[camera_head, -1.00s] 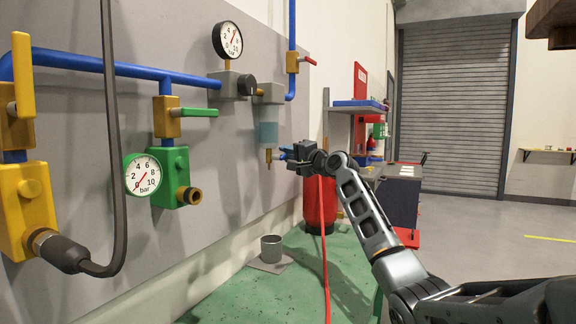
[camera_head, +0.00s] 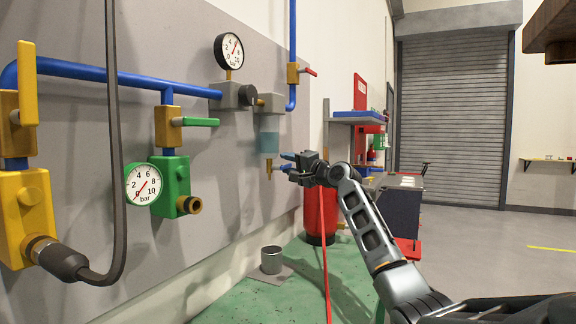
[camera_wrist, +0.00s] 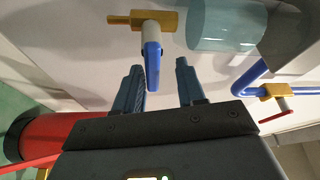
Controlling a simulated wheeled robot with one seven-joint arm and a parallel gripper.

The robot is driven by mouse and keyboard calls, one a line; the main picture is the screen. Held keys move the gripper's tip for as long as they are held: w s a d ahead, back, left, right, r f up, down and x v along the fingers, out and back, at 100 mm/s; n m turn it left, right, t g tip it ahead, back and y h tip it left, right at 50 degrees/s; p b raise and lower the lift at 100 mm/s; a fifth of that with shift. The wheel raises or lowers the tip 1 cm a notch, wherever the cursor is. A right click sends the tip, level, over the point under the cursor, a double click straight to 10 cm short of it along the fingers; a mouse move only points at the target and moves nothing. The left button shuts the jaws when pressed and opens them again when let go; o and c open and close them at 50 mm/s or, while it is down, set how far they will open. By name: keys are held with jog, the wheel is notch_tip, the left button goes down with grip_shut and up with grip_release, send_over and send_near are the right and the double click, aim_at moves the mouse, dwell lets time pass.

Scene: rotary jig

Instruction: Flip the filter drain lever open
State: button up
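The filter drain lever (camera_wrist: 152,62) is a blue handle on a small brass valve (camera_wrist: 157,20); it hangs straight down in the wrist view. The brass valve also shows under the clear blue filter bowl (camera_head: 269,139) in the head view. My gripper (camera_wrist: 160,72) is open, its two fingers apart. In the wrist view the lever's free end overlaps the space between the fingers, close to the left finger; I cannot tell whether it touches. In the head view my gripper (camera_head: 284,162) is just right of the valve, and the fingers partly hide the lever.
Another brass valve with a red handle (camera_wrist: 282,104) is on a blue pipe to the right in the wrist view. A red cylinder (camera_head: 320,212) stands behind my gripper. A metal cup (camera_head: 272,260) stands on the floor below. A red hose (camera_head: 325,250) hangs under my wrist.

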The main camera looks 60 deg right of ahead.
jog(key=v, duration=0.7)
jog(key=shift+b, duration=0.35)
jog(key=shift+s+a, duration=0.1)
jog(key=shift+s, duration=0.05)
